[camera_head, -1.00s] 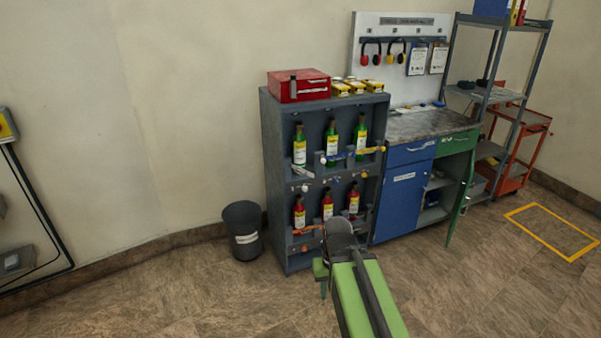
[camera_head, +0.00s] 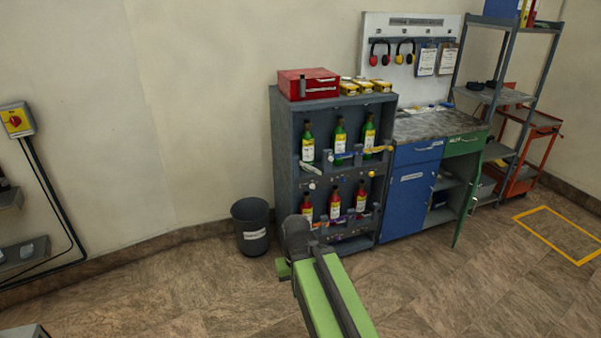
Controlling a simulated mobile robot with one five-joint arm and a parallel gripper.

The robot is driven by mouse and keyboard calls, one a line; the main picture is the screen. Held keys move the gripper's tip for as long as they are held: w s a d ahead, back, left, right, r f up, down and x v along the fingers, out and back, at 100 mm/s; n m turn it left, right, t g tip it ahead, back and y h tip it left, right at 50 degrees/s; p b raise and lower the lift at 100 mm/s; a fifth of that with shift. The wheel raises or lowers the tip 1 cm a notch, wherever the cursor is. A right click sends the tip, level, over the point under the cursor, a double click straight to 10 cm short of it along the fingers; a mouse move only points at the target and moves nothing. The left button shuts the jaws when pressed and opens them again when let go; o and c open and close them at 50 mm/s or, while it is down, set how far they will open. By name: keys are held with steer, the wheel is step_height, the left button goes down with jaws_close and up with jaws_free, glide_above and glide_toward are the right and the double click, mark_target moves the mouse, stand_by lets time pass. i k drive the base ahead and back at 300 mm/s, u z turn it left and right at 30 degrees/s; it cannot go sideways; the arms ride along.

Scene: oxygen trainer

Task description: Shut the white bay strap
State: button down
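A dark grey cabinet (camera_head: 283,150) holds several green bottles (camera_head: 340,140) on its upper shelf and several red bottles (camera_head: 335,204) below. A small white strap (camera_head: 311,168) shows at the left bay of the upper shelf, below the leftmost green bottle, and appears to stick out from the front. A blue strap (camera_head: 345,156) and a yellow-ended one (camera_head: 379,149) are at the other upper bays. My gripper (camera_head: 296,232) is at the end of my green arm, in front of the cabinet's lower left in the picture, well below the white strap. Its fingers cannot be made out.
A dark bin (camera_head: 251,226) stands on the floor left of the cabinet. A red toolbox (camera_head: 308,84) and yellow boxes (camera_head: 365,86) are on top. A blue and green workbench (camera_head: 412,190) with an open green door (camera_head: 466,205) stands at right. The floor in front is clear.

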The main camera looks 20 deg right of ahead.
mark_target(313, 170)
steer(key=u, duration=0.05)
steer(key=i, duration=1.3)
steer(key=u, duration=1.75)
